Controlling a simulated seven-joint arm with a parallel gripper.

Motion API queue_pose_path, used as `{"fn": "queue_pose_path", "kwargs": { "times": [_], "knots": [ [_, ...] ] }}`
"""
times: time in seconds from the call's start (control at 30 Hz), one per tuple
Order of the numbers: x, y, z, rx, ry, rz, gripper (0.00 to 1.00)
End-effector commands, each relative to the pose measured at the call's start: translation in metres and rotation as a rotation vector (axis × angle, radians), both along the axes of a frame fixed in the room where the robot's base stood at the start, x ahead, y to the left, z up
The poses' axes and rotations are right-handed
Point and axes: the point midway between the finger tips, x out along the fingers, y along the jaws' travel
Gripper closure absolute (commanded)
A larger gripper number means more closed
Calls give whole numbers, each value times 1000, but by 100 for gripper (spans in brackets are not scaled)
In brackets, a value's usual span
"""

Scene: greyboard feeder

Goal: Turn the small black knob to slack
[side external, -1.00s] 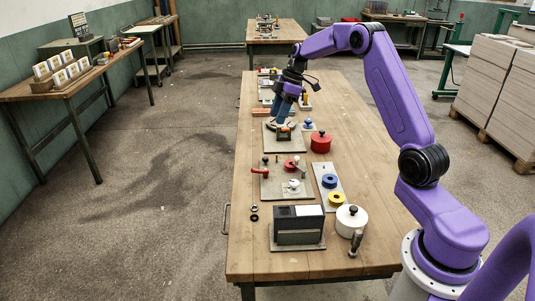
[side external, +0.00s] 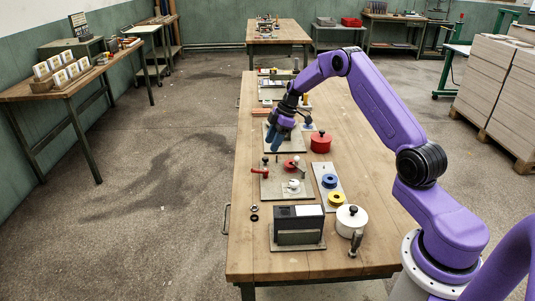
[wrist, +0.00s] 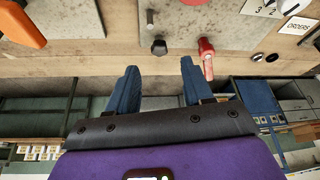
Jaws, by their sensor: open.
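A small black knob (wrist: 159,47) shows in the wrist view at the edge of a grey plate, left of a red-handled lever (wrist: 206,52). In the side view the grey plate (side external: 287,190) lies mid-table, with a dark knob (side external: 265,160) standing near its far left corner and the red lever (side external: 258,171) close to it. My gripper (side external: 273,143) is above the far edge of this plate, pointing down. In the wrist view my gripper (wrist: 157,72) has its two blue fingers wide apart, with nothing between them. The knob appears beyond the fingertips, apart from them.
A red pot (side external: 320,143) stands right of my gripper. A strip with blue and yellow rings (side external: 336,199), a dark box (side external: 299,228) and a white pot (side external: 351,219) stand nearer the camera. An orange part (wrist: 20,25) is at the wrist view's upper left.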

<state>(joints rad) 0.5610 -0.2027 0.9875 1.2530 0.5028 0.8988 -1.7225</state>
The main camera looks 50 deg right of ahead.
Motion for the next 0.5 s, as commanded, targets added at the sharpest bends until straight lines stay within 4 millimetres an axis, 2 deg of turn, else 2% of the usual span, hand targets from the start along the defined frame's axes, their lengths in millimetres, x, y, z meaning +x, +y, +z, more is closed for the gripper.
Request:
{"fn": "queue_pose_path", "kwargs": {
  "times": [0.03, 0.2, 0.5],
  "knots": [
    [2, 4, -10, 2, 4, 3, 49],
    [7, 12, -33, 1, 1, 2, 49],
    [11, 18, -51, 0, -2, 1, 49]
  ]
}}
